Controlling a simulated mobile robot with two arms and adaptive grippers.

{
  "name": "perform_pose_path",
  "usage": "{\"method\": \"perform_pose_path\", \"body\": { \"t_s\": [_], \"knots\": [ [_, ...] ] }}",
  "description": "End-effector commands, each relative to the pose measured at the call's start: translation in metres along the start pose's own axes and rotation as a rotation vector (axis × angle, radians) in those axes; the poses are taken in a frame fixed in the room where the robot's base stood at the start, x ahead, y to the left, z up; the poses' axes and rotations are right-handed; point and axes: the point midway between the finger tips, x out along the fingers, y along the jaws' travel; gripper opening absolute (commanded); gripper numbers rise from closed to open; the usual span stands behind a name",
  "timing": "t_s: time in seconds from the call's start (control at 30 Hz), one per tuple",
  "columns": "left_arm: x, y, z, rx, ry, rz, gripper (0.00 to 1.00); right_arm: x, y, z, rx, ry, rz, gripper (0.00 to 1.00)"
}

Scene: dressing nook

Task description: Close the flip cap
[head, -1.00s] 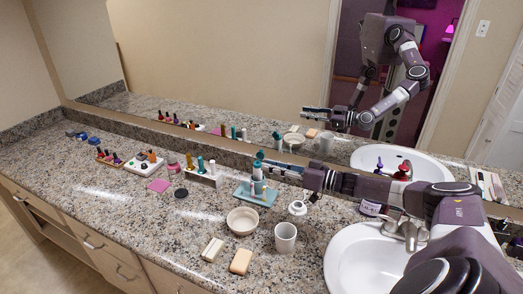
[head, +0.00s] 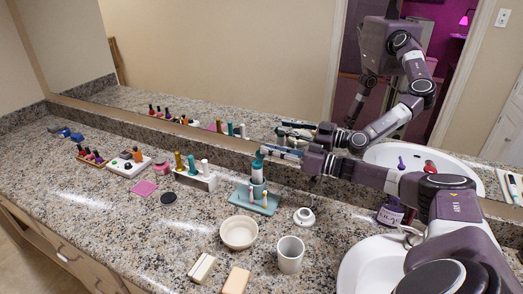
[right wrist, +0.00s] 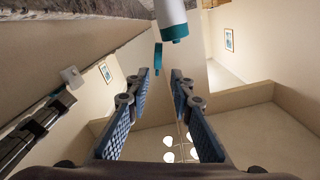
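A white tube with a teal flip cap (head: 258,159) stands upright in a teal holder (head: 270,207) near the back of the counter. In the right wrist view, which looks upside down, the white tube (right wrist: 170,12) points downward with its teal end. The teal lid (right wrist: 157,53) hangs out to one side of the tube's end, so the cap looks open. My right gripper (head: 276,153) is level with the cap, at its right. In the right wrist view its blue-padded fingers (right wrist: 163,77) are apart with nothing held between them. My left gripper is not in view.
A white bowl (head: 239,233), a cup (head: 290,255) and a small white round item (head: 304,217) stand in front of the holder. A white rack (head: 202,181) with bottles is to the left. A mirror runs behind the counter; the sink (head: 365,265) is at right.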

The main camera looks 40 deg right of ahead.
Motion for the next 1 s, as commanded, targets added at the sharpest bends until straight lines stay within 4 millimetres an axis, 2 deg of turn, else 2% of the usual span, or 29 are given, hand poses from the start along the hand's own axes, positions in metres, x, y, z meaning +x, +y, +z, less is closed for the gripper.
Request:
{"method": "perform_pose_path", "body": {
  "t_s": [0.1,0.23,0.6,0.63,0.8,1.0],
  "knots": [
    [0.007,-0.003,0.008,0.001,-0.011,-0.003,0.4,0.018,0.0,0.001,0.0,0.003,-0.002,0.21],
    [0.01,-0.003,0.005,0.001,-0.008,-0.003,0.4,0.03,0.001,0.001,0.0,0.0,0.001,0.21],
    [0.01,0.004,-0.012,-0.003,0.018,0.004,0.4,0.036,0.0,0.0,0.001,-0.001,0.001,0.21],
    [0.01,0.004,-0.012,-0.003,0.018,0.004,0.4,0.036,0.0,0.0,0.0,-0.001,0.001,0.2],
    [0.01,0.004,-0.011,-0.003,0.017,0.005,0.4,0.036,0.0,0.0,0.0,-0.001,0.001,0.01],
    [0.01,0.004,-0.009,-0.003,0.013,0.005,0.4,0.036,0.0,0.0,0.0,-0.001,0.001,0.0]
  ]
}}
